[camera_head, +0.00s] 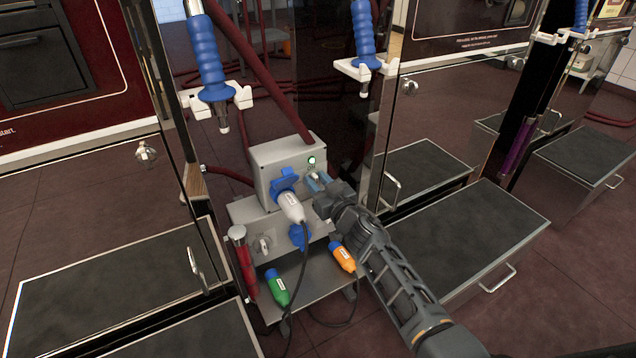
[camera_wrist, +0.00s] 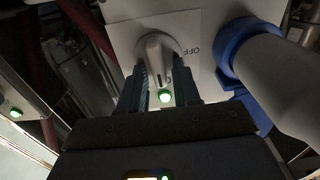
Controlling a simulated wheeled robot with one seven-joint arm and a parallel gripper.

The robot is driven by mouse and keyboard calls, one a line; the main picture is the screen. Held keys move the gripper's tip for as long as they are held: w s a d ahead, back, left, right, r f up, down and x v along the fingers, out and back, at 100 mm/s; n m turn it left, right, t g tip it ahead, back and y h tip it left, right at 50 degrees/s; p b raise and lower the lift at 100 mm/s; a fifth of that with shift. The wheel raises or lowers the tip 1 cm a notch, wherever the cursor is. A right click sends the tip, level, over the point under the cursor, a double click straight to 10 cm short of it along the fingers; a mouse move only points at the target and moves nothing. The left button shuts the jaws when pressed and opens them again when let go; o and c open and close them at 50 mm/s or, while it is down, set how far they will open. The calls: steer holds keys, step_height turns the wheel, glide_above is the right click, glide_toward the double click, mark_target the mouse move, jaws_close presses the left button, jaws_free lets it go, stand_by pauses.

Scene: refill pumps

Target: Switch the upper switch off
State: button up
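The upper switch is a grey rotary knob (camera_wrist: 156,50) on the front plate of the upper grey box (camera_head: 268,166). In the wrist view its handle points down the picture, away from the upside-down "OFF" mark (camera_wrist: 194,52) at its right. In the head view my gripper hides most of the knob.
A white plug (camera_head: 291,206) with a blue collar sits in the upper box, close beside my gripper. A lower box (camera_head: 240,212) has another knob (camera_head: 263,243). Green (camera_head: 277,288) and orange (camera_head: 343,257) connectors lie below. Blue-handled nozzles (camera_head: 206,55) hang above.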

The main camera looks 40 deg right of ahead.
jaws_close()
steer(key=shift+n, duration=0.3)
steer(key=n, duration=0.5)
steer(key=f+n+b, duration=0.1)
steer(key=n, duration=0.5)
steer(key=a+n, duration=0.1)
steer(key=n, duration=0.4)
steer(key=shift+w+a+f+n+b, duration=0.1)
steer(key=shift+w+f+n+b, duration=0.1)
steer(key=shift+n+b, duration=0.15)
steer(key=shift+n, duration=0.25)
stand_by(0.3)
steer(key=shift+o, duration=1)
jaws_free()
